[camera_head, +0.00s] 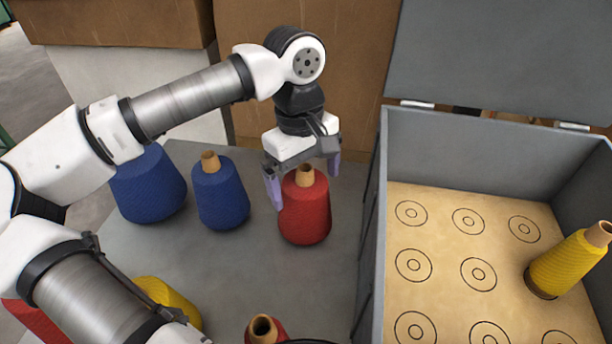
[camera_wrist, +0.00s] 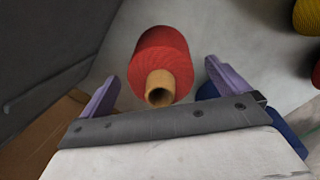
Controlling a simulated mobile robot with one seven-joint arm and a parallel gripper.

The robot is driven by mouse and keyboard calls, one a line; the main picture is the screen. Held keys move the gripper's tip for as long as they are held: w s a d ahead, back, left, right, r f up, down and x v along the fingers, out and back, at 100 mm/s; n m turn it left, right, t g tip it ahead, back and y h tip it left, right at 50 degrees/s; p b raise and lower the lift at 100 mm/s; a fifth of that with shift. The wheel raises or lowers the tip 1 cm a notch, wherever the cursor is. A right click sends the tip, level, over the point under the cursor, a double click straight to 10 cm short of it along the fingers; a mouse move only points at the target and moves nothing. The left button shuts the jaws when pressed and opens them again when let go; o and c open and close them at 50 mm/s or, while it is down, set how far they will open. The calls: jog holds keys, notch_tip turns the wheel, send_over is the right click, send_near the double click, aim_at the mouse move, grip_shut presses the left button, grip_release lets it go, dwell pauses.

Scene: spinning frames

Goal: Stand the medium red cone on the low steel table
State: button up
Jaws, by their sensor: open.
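A red cone (camera_head: 305,215) with a tan tube tip stands upright on the grey tabletop (camera_head: 250,265), left of the grey box. My gripper (camera_head: 303,178) is above it with its purple fingers spread to either side of its upper part. In the wrist view the red cone (camera_wrist: 162,62) lies between the open fingers (camera_wrist: 162,76), its tan tip toward the palm. I see no finger closed on it. Another red cone (camera_head: 264,330) is cut off at the bottom edge. A third red one (camera_head: 36,322) is partly hidden by my arm. Which is medium I cannot tell.
Two blue cones (camera_head: 220,192) (camera_head: 148,185) stand to the left. A yellow cone (camera_head: 172,300) is partly behind my arm. The open grey box (camera_head: 372,225) has a ring-marked floor (camera_head: 440,235) and a tilted yellow cone (camera_head: 568,264). Cardboard boxes (camera_head: 345,70) stand behind.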

notch_tip(320, 180, up, 14)
jog(key=w+a, duration=0.1)
jog(key=shift+w+f+p, duration=0.15)
jog(key=shift+f+p, duration=0.05)
jog(key=shift+p, duration=0.15)
